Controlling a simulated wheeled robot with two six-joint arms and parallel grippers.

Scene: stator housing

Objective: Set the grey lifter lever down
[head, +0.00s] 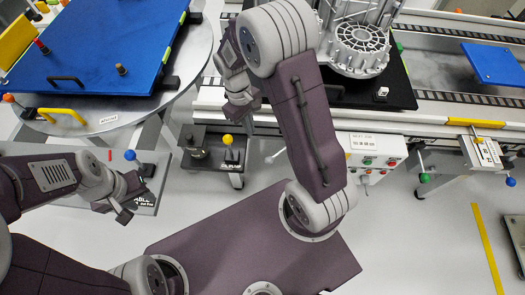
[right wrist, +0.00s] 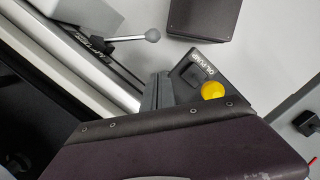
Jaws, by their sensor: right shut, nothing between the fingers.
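The grey lifter lever (head: 275,155) sticks out from the conveyor's front edge, left of the white control box.
A yellow-knobbed oil pump lever (head: 228,142) stands close to my right gripper; its knob also shows in the right wrist view (right wrist: 212,90). A blue-knobbed lever (head: 131,156) is near my left gripper. The white control box (head: 372,150) is right of the lifter lever.

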